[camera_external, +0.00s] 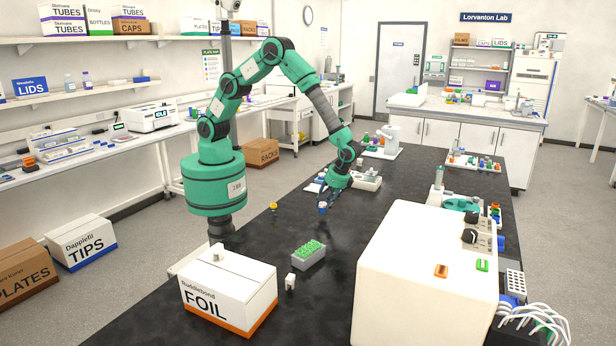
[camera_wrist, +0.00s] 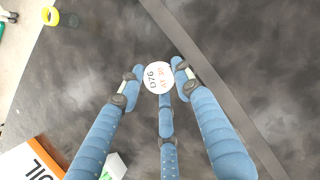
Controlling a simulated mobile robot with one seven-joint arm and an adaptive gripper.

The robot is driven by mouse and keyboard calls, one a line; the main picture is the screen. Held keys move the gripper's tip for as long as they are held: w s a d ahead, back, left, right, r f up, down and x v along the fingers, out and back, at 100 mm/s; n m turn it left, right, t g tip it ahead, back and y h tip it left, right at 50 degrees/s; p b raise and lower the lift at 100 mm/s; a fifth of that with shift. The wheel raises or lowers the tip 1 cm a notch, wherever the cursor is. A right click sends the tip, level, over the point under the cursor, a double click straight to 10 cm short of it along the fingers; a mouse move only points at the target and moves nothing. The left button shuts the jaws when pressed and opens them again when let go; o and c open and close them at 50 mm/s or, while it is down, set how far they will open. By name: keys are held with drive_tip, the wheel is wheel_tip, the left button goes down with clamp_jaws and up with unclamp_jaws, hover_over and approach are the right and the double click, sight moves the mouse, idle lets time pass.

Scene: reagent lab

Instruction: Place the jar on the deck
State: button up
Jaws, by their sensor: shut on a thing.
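The jar has a round white lid (camera_wrist: 159,78) printed with "D76" and smaller red text. In the wrist view it sits between the tips of my three blue fingers. My gripper (camera_wrist: 158,84) is shut on it. In the external view my gripper (camera_external: 327,200) is low over the black bench, with a small blue and white item, likely the jar (camera_external: 323,207), at its fingertips. I cannot tell whether its base touches the bench. A low white unit (camera_external: 368,183) stands just behind my gripper; I cannot tell whether it is the deck.
A green-topped rack (camera_external: 309,250), a small white item (camera_external: 290,281) and a FOIL box (camera_external: 228,295) stand nearer the camera. A yellow item (camera_external: 273,206) is left of my gripper. A large white machine (camera_external: 415,275) blocks the right front. Black bench is clear between them.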

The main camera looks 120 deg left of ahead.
sight(325, 204)
drive_tip(key=shift+f+b, duration=0.4)
drive_tip(key=shift+f, duration=0.25)
drive_tip(key=shift+r, duration=0.15)
wheel_tip(325, 204, up, 9)
drive_tip(key=shift+w+f, duration=0.1)
drive_tip(key=shift+f, duration=0.05)
drive_tip(key=s+a+n+t+h, duration=0.15)
drive_tip(key=s+a+n, duration=0.4)
drive_tip(key=a, duration=0.65)
drive_tip(key=s+a+n+t+h, duration=0.15)
drive_tip(key=s+a+n, duration=0.4)
drive_tip(key=a, duration=0.55)
drive_tip(key=s+a+n+t+h, duration=0.1)
drive_tip(key=s+a+n+t, duration=0.1)
drive_tip(key=s+a+n, duration=0.65)
drive_tip(key=s+a+n+t, duration=0.2)
drive_tip(key=s+a+n, duration=0.2)
drive_tip(key=s+a, duration=0.85)
drive_tip(key=s+d+f, duration=0.3)
drive_tip(key=f, duration=0.2)
drive_tip(key=shift+d+p, duration=0.3)
drive_tip(key=shift+p, duration=0.05)
